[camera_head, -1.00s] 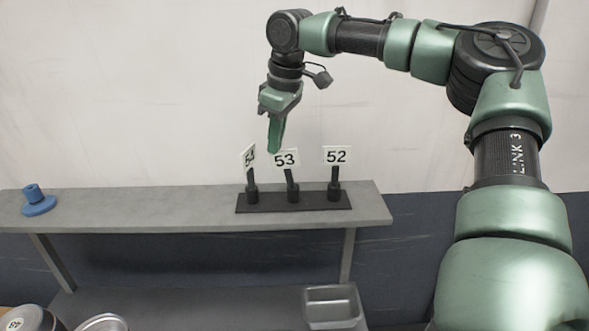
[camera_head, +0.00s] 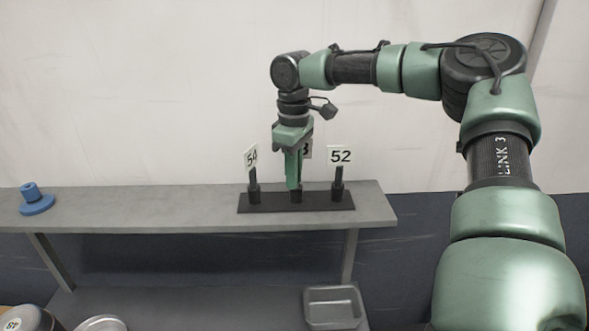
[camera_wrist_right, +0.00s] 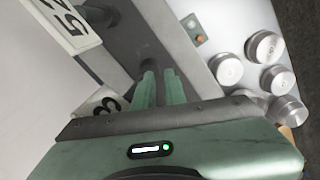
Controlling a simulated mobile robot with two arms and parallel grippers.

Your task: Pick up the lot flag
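Three numbered flags stand in a black holder (camera_head: 322,207) on the grey shelf. Flag 54 (camera_head: 251,157) is at left and turned partly sideways. Flag 52 (camera_head: 340,156) is at right, facing me. Flag 53 (camera_head: 308,150) is in the middle, mostly hidden behind my right gripper (camera_head: 293,187); only part of its plate shows. The gripper points straight down at the middle post, fingertips near its socket. In the right wrist view, a narrow dark gap shows between the fingers (camera_wrist_right: 160,76), with the flag 53 plate (camera_wrist_right: 102,104) beside them. Whether they grip the stem is unclear. My left gripper is out of view.
The grey shelf (camera_head: 130,212) has a blue stepped object (camera_head: 36,201) at its left end. Between it and the holder the shelf is clear. Below are a metal pan (camera_head: 333,307) and round tins (camera_head: 30,318). Flags 54 and 52 stand close on either side of the gripper.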

